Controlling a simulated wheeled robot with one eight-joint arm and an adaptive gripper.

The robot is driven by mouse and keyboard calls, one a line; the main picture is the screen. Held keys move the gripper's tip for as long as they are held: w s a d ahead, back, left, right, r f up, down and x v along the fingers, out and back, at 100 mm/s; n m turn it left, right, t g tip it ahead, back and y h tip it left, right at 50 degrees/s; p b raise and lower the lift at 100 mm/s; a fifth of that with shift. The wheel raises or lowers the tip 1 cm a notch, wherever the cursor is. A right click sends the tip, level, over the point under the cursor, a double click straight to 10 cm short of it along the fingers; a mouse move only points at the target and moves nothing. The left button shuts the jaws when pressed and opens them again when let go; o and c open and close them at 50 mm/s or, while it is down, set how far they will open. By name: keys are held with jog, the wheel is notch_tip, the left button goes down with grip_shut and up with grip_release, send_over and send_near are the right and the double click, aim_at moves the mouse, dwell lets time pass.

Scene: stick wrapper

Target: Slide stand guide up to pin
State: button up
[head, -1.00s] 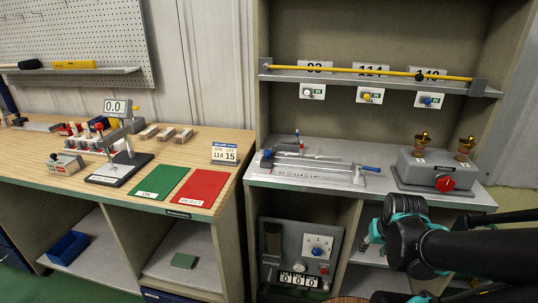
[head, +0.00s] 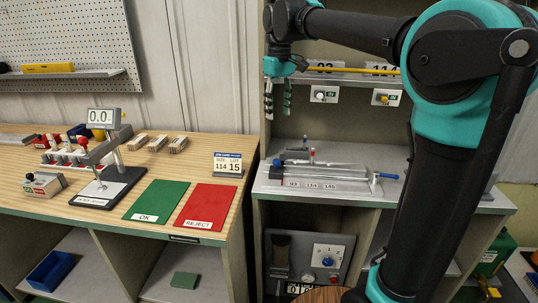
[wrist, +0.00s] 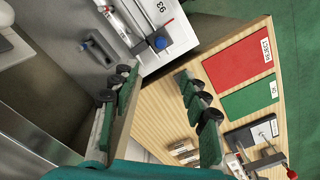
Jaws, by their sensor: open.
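A grey fixture (head: 335,182) on the right bench has long rails and a front strip marked 93, 114 and 145. A red-topped upright pin (head: 312,156) stands at its back, a blue knob (head: 277,163) is at its left end and a blue handle (head: 388,176) at its right. I cannot tell which part is the stand guide. My gripper (head: 278,108) is open and empty, pointing down above the left end of the fixture, well clear of it. In the wrist view, the open fingers (wrist: 158,80) frame the bench corner, with part of the fixture (wrist: 145,30) at the top.
A card (head: 228,163) reads size 114, lot 15. Green OK (head: 158,200) and red REJECT (head: 206,206) mats lie on the left bench beside a gauge stand (head: 108,180). A shelf with a yellow rod (head: 350,70) crosses behind my arm. My arm covers the right side.

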aim_at(276, 160)
notch_tip(276, 160, down, 17)
jog(key=shift+a+f, duration=0.1)
jog(key=shift+a, duration=0.05)
dwell(0.5)
jog(key=shift+c, duration=0.4)
grip_shut()
